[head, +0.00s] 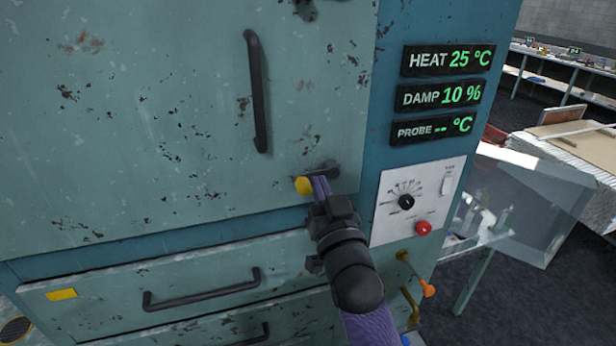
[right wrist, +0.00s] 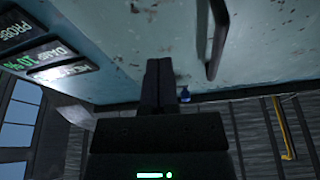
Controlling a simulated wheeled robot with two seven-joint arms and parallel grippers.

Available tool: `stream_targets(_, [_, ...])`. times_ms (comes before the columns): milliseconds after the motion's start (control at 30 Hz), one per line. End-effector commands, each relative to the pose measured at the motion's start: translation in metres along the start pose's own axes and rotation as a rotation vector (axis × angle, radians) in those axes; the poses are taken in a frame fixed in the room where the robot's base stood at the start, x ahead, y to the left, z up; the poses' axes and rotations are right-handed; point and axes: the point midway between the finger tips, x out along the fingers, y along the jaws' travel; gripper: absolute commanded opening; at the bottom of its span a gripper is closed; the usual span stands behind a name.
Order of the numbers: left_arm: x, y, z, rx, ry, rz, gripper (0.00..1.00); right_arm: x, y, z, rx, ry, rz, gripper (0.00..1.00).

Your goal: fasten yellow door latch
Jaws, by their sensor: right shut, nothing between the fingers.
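The yellow door latch knob (head: 303,185) is near the lower right corner of the big teal door (head: 150,110). A dark latch bar (head: 328,171) runs from beside the knob to the right, towards the door's edge. My right gripper (head: 320,187) is shut and empty, with its fingertips just right of the knob; I cannot tell whether they touch it. In the right wrist view the closed fingers (right wrist: 160,75) point at the teal face, and I cannot make out the yellow knob. My left gripper is not in view.
A black vertical door handle (head: 257,92) is above the latch. A drawer with a black handle (head: 200,290) is below. To the right are a dial panel (head: 425,195) with a red button (head: 423,228), readouts (head: 447,60) and an orange-tipped valve (head: 428,290).

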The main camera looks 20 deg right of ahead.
Motion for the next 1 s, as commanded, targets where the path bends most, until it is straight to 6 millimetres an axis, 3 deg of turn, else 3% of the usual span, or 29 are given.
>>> stream_targets(267, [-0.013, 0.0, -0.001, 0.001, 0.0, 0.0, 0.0, 0.062, 0.0, -0.003, 0.0, 0.001, 0.0, 0.0])
stream_targets(533, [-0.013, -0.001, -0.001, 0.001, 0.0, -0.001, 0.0, 0.05, 0.0, 0.034, 0.001, -0.003, 0.001, 0.0])
stream_targets(1000, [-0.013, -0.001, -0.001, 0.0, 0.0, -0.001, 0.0, 0.048, 0.0, 0.038, -0.004, -0.001, -0.001, 0.0])
